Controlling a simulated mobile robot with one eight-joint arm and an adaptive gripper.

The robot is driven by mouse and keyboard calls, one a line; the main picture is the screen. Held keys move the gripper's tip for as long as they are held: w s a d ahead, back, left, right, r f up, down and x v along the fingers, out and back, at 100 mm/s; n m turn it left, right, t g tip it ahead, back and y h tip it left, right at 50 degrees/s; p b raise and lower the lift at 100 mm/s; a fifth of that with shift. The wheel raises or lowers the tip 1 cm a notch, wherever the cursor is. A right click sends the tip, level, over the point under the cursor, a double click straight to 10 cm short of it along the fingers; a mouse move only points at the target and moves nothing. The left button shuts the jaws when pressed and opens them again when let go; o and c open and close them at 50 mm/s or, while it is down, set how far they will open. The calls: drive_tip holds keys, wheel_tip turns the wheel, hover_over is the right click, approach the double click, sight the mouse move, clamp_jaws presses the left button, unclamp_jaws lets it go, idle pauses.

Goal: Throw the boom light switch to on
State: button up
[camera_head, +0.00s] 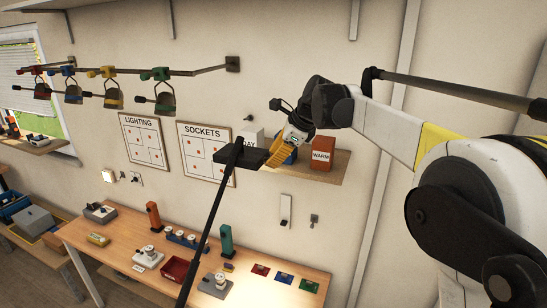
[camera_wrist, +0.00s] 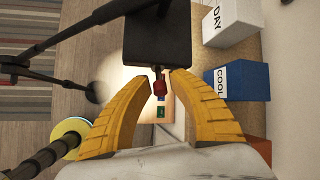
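The boom light is a black box-shaped head (camera_head: 238,158) on a long thin black pole that rises from the bottom of the head view. In the wrist view its dark head (camera_wrist: 158,40) fills the top middle. A small red-tipped switch (camera_wrist: 160,86) sticks out from the head on a dark stem. My gripper (camera_head: 272,154) has yellow fingers and is just right of the lamp head. In the wrist view my gripper (camera_wrist: 157,79) is open, with one fingertip on each side of the switch. Gaps show on both sides. The head view does not show the switch.
A wall shelf (camera_head: 325,172) right beside the lamp holds a white DAY box (camera_wrist: 230,22), a blue COOL box (camera_wrist: 238,80) and a red WARM box (camera_head: 322,153). Padlocks hang from a rail (camera_head: 130,72) at upper left. A workbench (camera_head: 130,235) with several parts stands below.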

drive_tip(key=shift+o, duration=0.5)
drive_tip(key=shift+d, duration=0.1)
drive_tip(key=v, duration=1.2)
drive_tip(key=s+d+f+n+t+h+b, duration=0.1)
drive_tip(key=s+d+f+n+b, duration=0.4)
drive_tip(key=s+f+b, duration=0.6)
drive_tip(key=s+d+f+n+h+b, duration=0.2)
drive_tip(key=s+d+f+n+b, duration=0.3)
drive_tip(key=s+f+b, duration=0.7)
drive_tip(key=s+d+f+n+t+h+b, duration=0.1)
drive_tip(key=s+d+f+n+b, duration=0.5)
drive_tip(key=f, duration=2.9)
drive_tip(key=s+n+h+b, duration=0.1)
drive_tip(key=s+n+b, duration=0.1)
drive_tip(key=s+b, duration=0.3)
drive_tip(key=shift+s+f+n+t+h+b, duration=0.2)
drive_tip(key=shift+f+n+t+h+b, duration=0.15)
drive_tip(key=shift+b, duration=1.4)
